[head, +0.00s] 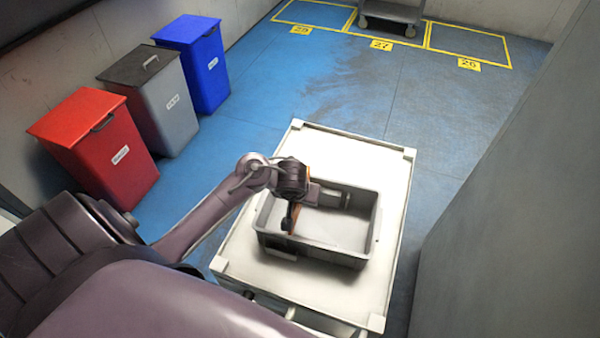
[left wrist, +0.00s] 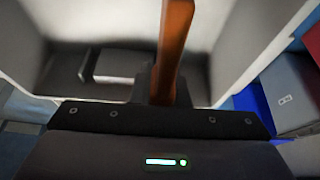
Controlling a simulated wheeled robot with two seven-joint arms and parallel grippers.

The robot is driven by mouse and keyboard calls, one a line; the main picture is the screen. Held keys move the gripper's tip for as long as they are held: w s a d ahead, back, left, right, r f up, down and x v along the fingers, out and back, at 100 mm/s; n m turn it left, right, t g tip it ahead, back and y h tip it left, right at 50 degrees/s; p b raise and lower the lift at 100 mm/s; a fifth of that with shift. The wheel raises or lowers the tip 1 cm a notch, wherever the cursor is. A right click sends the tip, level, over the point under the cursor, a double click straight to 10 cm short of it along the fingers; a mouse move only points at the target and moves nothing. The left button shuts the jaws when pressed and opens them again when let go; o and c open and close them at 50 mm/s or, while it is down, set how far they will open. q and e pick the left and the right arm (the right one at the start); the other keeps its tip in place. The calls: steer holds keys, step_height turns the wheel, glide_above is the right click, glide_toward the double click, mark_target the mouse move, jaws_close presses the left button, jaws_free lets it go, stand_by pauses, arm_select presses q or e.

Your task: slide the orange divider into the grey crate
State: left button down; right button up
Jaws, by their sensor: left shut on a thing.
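The grey crate (head: 358,262) is open-topped and stands on a white table. My left gripper (head: 290,215) reaches over its left side and is shut on the orange divider (head: 297,222), of which only thin orange parts show in the head view. In the left wrist view the divider (left wrist: 175,45) is a narrow orange strip seen nearly edge-on, rising from between the dark fingers. Light crate walls (left wrist: 235,45) show around it. My arm hides much of the divider, and I cannot tell how deep it sits. My right gripper is out of view.
The white table (head: 375,155) has bare room behind the crate. Red (head: 105,150), grey (head: 160,100) and blue (head: 205,65) bins stand on the floor to the left. A grey panel (head: 510,220) rises close on the right. A cart (head: 392,12) stands far back.

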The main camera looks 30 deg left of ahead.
arm_select(q)
steer(key=shift+f, duration=0.1)
steer(key=shift+f+b, duration=2.25)
steer(key=shift+f, duration=0.95)
steer(key=c, duration=1.3)
jaws_free()
step_height(320, 180, up, 11)
steer(key=p, duration=1.2)
steer(key=shift+r+p, duration=0.1)
steer(key=shift+p, duration=0.3)
